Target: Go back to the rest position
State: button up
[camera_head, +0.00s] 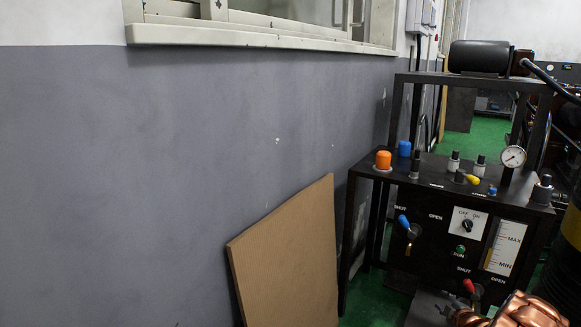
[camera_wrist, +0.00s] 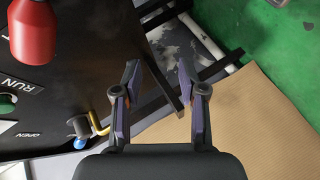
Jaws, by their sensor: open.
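My gripper (camera_wrist: 158,75) shows in the wrist view with its two dark, purple-faced fingers apart and nothing between them. It hangs beside the black fixture panel (camera_wrist: 95,75), over the gap between the panel and a brown board (camera_wrist: 250,115). I cannot make out the gripper in the head view.
A red-handled part (camera_wrist: 33,30) and a blue-tipped brass valve (camera_wrist: 97,126) sit on the panel near my gripper. A brown board (camera_head: 290,260) leans against the grey wall (camera_head: 200,150). A gauge (camera_head: 512,157) stands on the fixture. Green floor (camera_head: 375,300) shows beside it.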

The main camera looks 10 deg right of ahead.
jog(key=a+r+m+g+p, duration=0.15)
jog(key=a+r+p, duration=0.3)
jog(key=r, duration=0.45)
jog(key=w+a+r+m+g+p, duration=0.1)
jog(key=a+r+m+p, duration=0.15)
jog(key=a+r, duration=0.5)
jog(key=a+r+m+g+p, duration=0.1)
jog(key=a+r+g+p, duration=0.2)
jog(key=r, duration=0.7)
jog(key=s+a+r+m+g+p, duration=0.25)
jog(key=s+a+r+p, duration=0.65)
jog(key=s+a+r, duration=0.5)
jog(key=s+a+r+m+g+p, duration=0.1)
jog(key=s+a+r+g+p, duration=0.1)
jog(key=s+a+r+p, duration=0.2)
jog(key=s+a+r+m+g+y+p, duration=0.1)
jog(key=s+a+r+p, duration=0.4)
jog(key=s, duration=1.4)
jog(key=s+a+r+m+g+y+p, duration=0.1)
jog(key=s+a+r+m+g+p, duration=0.1)
jog(key=s+a+r+g+p, duration=0.2)
jog(key=s+a+r+p, duration=0.1)
jog(key=s+a+r, duration=0.2)
jog(key=s+r, duration=0.4)
jog(key=shift+s+a+r, duration=0.15)
jog(key=shift+s+r, duration=0.2)
jog(key=shift+s, duration=0.3)
jog(key=shift+m, duration=0.35)
